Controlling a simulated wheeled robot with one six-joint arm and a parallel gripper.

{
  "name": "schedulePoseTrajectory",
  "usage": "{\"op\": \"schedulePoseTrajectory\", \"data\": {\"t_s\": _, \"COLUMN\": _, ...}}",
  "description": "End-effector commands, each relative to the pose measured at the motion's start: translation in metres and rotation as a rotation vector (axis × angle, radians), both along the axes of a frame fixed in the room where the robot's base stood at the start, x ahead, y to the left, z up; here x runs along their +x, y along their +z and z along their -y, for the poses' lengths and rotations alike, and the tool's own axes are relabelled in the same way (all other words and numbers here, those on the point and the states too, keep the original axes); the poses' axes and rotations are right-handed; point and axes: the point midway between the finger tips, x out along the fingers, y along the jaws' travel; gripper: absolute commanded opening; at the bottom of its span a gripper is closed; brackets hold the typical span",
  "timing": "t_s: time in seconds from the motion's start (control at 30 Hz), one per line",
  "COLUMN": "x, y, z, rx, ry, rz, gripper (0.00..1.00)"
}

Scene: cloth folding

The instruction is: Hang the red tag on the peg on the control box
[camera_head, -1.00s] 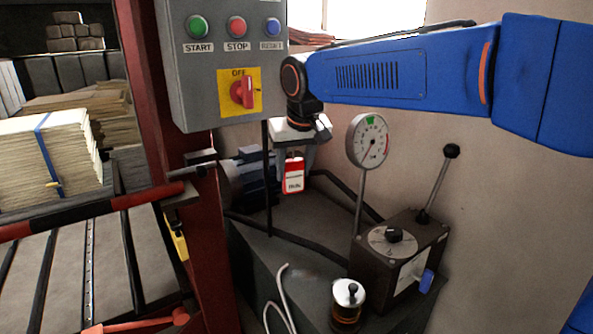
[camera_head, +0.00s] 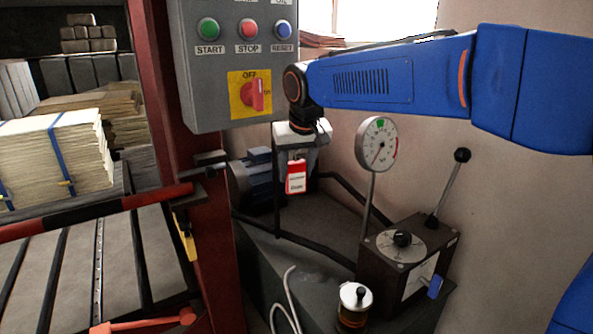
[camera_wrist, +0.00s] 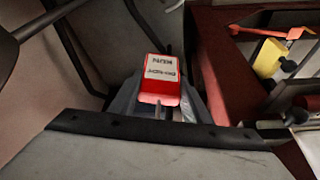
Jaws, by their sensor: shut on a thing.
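The red tag (camera_head: 296,178) has a white label. It hangs upright below my gripper (camera_head: 298,157), which is shut on it. In the wrist view the tag (camera_wrist: 160,80) shows between the fingers of my gripper (camera_wrist: 160,104), with its label facing the camera. The grey control box (camera_head: 218,108) is at the upper left of the gripper, with START, STOP and RESET buttons and a red rotary switch on a yellow plate. I cannot make out the peg on the box.
A dial gauge (camera_head: 377,145) on a thin post and a lever box (camera_head: 408,258) stand right of the tag. A red post (camera_head: 205,230) stands at left. A glass jar (camera_head: 353,305) is in front.

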Motion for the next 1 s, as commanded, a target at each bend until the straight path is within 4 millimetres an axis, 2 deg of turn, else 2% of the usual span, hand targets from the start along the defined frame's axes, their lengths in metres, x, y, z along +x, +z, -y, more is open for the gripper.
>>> {"op": "schedulePoseTrajectory", "data": {"t_s": 0.43, "x": 0.0, "y": 0.0, "z": 0.0, "rx": 0.0, "ry": 0.0, "rz": 0.0, "gripper": 0.21}}
{"op": "schedulePoseTrajectory", "data": {"t_s": 0.47, "x": 0.0, "y": 0.0, "z": 0.0, "rx": 0.0, "ry": 0.0, "rz": 0.0, "gripper": 0.46}}
{"op": "schedulePoseTrajectory", "data": {"t_s": 0.53, "x": 0.0, "y": 0.0, "z": 0.0, "rx": 0.0, "ry": 0.0, "rz": 0.0, "gripper": 0.62}}
{"op": "schedulePoseTrajectory", "data": {"t_s": 0.57, "x": 0.0, "y": 0.0, "z": 0.0, "rx": 0.0, "ry": 0.0, "rz": 0.0, "gripper": 0.65}}
{"op": "schedulePoseTrajectory", "data": {"t_s": 0.87, "x": -0.001, "y": 0.001, "z": 0.0, "rx": 0.0, "ry": 0.0, "rz": 0.0, "gripper": 0.65}}
{"op": "schedulePoseTrajectory", "data": {"t_s": 1.0, "x": -0.004, "y": 0.011, "z": 0.001, "rx": 0.001, "ry": 0.0, "rz": 0.002, "gripper": 0.65}}
